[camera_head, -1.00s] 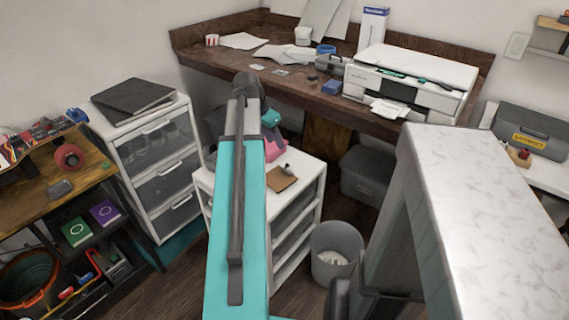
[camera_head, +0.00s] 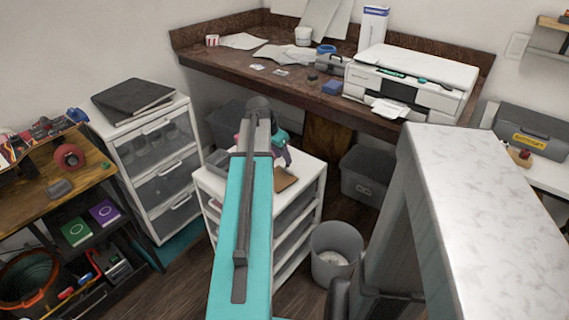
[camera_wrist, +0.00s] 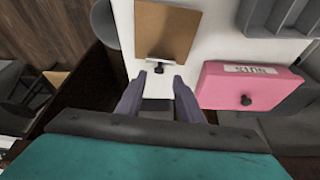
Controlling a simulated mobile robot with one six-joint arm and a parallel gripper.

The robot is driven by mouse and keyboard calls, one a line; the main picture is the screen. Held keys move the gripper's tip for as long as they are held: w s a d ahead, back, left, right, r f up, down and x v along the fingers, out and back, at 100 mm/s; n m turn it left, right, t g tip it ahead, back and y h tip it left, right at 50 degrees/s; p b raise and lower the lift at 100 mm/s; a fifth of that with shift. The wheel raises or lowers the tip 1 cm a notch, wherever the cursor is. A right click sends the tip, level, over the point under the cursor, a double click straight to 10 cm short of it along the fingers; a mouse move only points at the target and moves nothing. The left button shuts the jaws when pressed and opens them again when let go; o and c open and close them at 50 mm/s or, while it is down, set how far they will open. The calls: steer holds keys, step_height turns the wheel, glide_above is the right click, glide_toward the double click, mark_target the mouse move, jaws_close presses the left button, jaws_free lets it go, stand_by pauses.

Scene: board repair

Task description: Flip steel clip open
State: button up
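A brown clipboard (camera_wrist: 168,30) lies on the white top of a drawer unit in the wrist view. Its steel clip (camera_wrist: 160,60) is a small dark piece at the board's near edge. My gripper (camera_wrist: 160,77) is open and empty, with its fingertips to either side of and just short of the clip in the picture. I cannot tell their height above it. In the head view, part of the clipboard (camera_head: 287,179) shows beside my teal arm, and the clip and fingers are hidden or too small to make out.
A pink box (camera_wrist: 250,88) with a dark knob sits right of my fingers. A grey compartment tray (camera_wrist: 280,14) lies beyond it. The white drawer unit (camera_head: 312,172) has a grey waste bin (camera_head: 336,240) beside it. A printer (camera_head: 412,82) stands on the desk behind.

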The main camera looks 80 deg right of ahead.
steer(key=shift+x, duration=2.05)
